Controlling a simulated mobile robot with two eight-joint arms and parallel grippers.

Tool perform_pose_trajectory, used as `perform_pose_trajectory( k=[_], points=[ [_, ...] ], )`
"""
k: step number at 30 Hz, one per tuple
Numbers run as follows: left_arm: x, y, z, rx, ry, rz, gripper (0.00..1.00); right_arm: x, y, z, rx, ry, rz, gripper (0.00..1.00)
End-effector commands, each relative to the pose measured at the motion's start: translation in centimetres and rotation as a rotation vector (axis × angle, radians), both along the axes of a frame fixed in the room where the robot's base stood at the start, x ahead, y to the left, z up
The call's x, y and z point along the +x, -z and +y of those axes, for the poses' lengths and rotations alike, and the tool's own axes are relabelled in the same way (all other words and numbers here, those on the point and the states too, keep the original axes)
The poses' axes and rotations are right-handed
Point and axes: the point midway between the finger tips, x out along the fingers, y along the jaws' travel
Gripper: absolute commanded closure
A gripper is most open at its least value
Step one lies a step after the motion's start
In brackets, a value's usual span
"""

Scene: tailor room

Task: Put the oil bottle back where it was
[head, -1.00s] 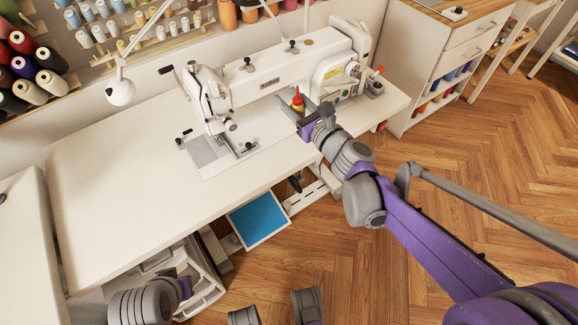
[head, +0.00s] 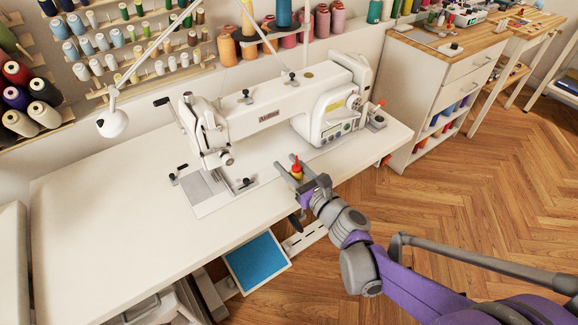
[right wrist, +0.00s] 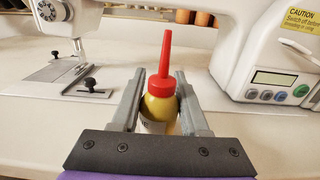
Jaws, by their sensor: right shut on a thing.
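The oil bottle (head: 297,171) is small and yellow with a red pointed nozzle. My right gripper (head: 292,174) is shut on it, near the front edge of the sewing table (head: 110,217). In the right wrist view the oil bottle (right wrist: 160,104) stands upright between the two grey fingers (right wrist: 160,105), its lower part hidden by my gripper's body. Whether its base touches the table cannot be told. The white sewing machine (head: 265,117) stands behind it. My left gripper does not show.
A thread rack (head: 130,55) and a lamp (head: 113,123) are at the back left. A white drawer cabinet (head: 432,85) stands to the right. The left part of the table is clear. A blue pedal plate (head: 257,262) is below the table.

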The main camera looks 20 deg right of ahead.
Motion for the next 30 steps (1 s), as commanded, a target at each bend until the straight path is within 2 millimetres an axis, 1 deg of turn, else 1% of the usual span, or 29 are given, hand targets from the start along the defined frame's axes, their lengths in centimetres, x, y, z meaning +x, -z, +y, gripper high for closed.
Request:
perform_pose_trajectory(
  k=[6, 7, 11, 12, 19, 23, 26, 30],
  points=[
    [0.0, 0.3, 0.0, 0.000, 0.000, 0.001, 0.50, 0.0, 0.4, 0.0, 0.000, 0.000, 0.000, 1.00],
    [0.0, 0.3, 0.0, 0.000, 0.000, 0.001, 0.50, 0.0, 0.3, 0.0, 0.000, 0.000, 0.000, 0.52],
    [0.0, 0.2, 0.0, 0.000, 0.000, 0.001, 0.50, 0.0, 0.3, 0.0, 0.000, 0.000, 0.000, 0.29],
    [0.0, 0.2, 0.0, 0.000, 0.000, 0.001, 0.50, 0.0, 0.3, 0.0, 0.000, 0.000, 0.000, 0.26],
    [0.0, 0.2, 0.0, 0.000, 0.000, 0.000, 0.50, 0.0, 0.2, 0.0, 0.000, 0.000, 0.000, 0.26],
    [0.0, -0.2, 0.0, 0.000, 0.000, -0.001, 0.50, -0.2, -0.2, -0.1, -0.001, 0.001, 0.000, 0.26],
    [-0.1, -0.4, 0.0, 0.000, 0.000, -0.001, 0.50, -1.5, -0.2, -0.7, -0.002, 0.003, -0.001, 0.26],
    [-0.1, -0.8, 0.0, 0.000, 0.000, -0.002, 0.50, -4.3, -0.2, -1.7, -0.002, 0.004, -0.002, 0.26]
  ],
)
